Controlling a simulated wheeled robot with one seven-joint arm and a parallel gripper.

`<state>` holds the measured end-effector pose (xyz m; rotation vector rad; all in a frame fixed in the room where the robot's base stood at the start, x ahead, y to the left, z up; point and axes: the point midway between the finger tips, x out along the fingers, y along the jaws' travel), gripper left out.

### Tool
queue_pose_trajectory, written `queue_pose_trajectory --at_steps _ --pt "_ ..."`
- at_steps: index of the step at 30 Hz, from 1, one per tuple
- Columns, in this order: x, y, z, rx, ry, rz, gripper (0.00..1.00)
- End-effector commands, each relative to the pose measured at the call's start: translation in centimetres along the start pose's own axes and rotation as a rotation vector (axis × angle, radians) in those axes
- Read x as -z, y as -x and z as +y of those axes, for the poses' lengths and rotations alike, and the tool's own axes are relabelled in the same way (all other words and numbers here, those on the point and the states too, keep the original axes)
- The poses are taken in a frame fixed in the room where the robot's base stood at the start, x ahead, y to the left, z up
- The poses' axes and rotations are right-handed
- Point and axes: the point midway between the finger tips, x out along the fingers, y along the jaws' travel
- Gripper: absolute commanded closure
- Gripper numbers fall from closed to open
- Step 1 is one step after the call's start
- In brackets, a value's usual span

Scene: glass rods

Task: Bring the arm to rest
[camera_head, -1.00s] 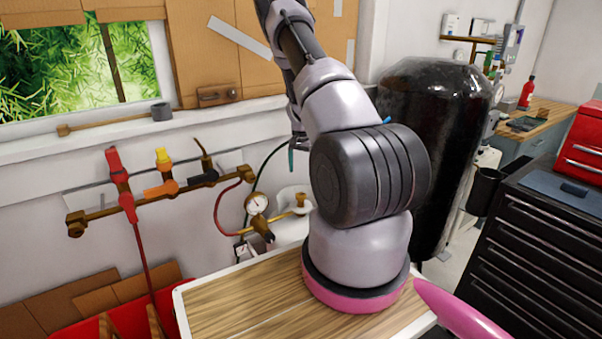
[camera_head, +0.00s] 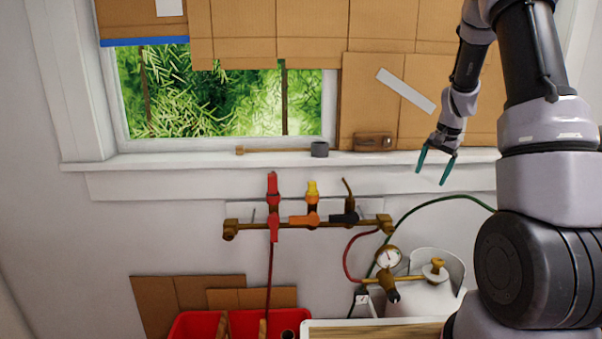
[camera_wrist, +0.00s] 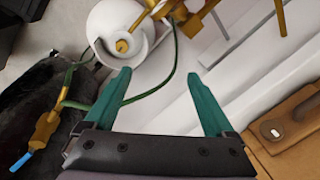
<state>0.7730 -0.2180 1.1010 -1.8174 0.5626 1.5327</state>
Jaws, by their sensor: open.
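My gripper (camera_head: 434,168) hangs from my folded arm at the right of the head view, fingers pointing down in front of the window sill and boarded wall. Its two teal fingers are apart with nothing between them. In the wrist view my gripper (camera_wrist: 163,95) also shows open and empty, with a white tank and a green hose beyond the fingertips. My arm's thick lower links fill the right side of the head view.
A valve manifold (camera_head: 310,222) with red, orange and black handles is on the wall. A white gas cylinder (camera_head: 425,290) with a gauge (camera_head: 388,257) stands below my gripper. A mallet (camera_head: 319,149) and a wooden block (camera_head: 374,142) rest on the sill (camera_head: 200,161).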

Motion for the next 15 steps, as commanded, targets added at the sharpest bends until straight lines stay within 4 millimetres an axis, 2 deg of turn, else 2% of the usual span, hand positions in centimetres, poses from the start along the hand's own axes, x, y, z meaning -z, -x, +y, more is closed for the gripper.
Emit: queue_pose_trajectory --at_steps 1,6,11,15 --pt "-1.2 2.6 -0.8 0.028 0.019 0.012 0.11" --pt "-5.6 9.2 -2.1 0.095 0.084 0.039 0.11" --pt "-10.2 14.7 -2.3 0.150 0.153 0.071 0.11" --pt "-14.5 18.8 -1.7 0.192 0.215 0.104 0.11"
